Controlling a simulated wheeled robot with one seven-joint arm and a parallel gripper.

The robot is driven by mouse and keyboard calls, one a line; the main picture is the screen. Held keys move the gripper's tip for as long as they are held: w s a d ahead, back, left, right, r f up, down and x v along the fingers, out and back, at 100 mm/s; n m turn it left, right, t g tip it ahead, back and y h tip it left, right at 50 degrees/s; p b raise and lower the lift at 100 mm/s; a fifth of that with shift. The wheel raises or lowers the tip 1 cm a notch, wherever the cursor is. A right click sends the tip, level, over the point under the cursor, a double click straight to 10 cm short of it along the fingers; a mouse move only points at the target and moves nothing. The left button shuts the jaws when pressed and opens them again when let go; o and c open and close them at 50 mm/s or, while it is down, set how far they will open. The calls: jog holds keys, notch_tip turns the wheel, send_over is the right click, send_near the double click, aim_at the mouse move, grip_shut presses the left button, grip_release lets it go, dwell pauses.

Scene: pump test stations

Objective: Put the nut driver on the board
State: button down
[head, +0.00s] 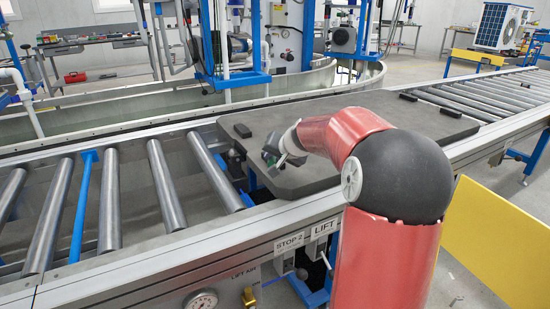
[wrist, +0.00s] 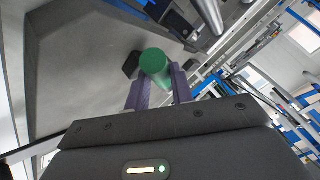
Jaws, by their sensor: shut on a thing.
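The board (head: 300,108) is a flat dark grey plate lying across the conveyor; its grey surface also fills the left of the wrist view (wrist: 80,55). My gripper (head: 272,157) is over the board's left front part. In the wrist view my gripper (wrist: 160,88) has its two purple-grey fingers shut on a green, round-ended thing, which looks like the handle of the nut driver (wrist: 154,62). The rest of the nut driver is hidden by the handle and fingers. I cannot tell whether it touches the board.
A small black block (head: 242,130) sits at the board's left end, and others at its right end. Bare rollers (head: 165,185) lie left of the board. A conveyor rail with STOP 2 and LIFT labels (head: 290,242) runs in front. Blue pump frames stand behind.

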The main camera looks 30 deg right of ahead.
jog(key=shift+r, duration=0.1)
jog(key=shift+f+b, duration=0.35)
jog(key=shift+b, duration=0.05)
jog(key=shift+f+b, duration=0.3)
jog(key=shift+b, duration=0.1)
jog(key=c, duration=1.2)
grip_release()
